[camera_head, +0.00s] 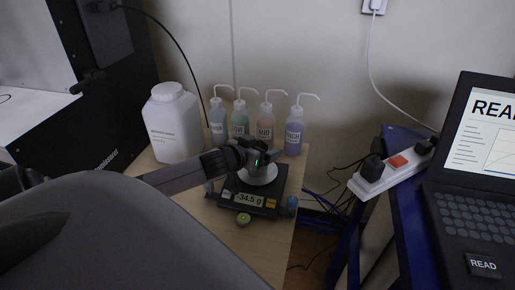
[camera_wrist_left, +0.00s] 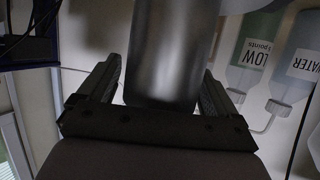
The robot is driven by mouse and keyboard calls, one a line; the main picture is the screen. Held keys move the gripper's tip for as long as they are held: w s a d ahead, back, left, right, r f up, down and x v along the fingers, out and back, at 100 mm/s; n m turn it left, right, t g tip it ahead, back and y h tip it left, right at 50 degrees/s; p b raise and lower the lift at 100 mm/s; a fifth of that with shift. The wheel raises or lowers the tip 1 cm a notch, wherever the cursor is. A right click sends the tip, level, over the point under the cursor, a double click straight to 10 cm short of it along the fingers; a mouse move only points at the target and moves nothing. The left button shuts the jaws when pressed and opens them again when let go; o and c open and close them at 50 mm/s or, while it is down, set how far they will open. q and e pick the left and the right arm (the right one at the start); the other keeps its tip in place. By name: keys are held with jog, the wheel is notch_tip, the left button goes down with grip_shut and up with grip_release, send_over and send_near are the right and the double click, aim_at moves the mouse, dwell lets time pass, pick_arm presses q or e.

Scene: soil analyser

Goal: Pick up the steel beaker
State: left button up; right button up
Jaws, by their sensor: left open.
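The steel beaker (camera_wrist_left: 172,50) fills the middle of the left wrist view as a grey metal cylinder. It stands between the two fingers of my left gripper, which are open, with a gap visible at least on the left side. In the head view my left gripper (camera_head: 252,156) is over the balance pan (camera_head: 260,177), and I cannot clearly make out the beaker behind it. The black balance (camera_head: 270,199) under it shows a reading that looks like -34.5 g. My right gripper is not in view.
Several wash bottles (camera_head: 294,138) with bent spouts stand behind the balance. A large white jug (camera_head: 173,130) stands to the left. A small round yellow-green item (camera_head: 243,220) lies in front. A power strip (camera_head: 388,172) and laptop (camera_head: 470,185) are at the right, with cables between.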

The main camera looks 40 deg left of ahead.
pick_arm(q)
jog(key=c, duration=1)
jog(key=shift+c, duration=0.9)
jog(key=shift+r, duration=0.15)
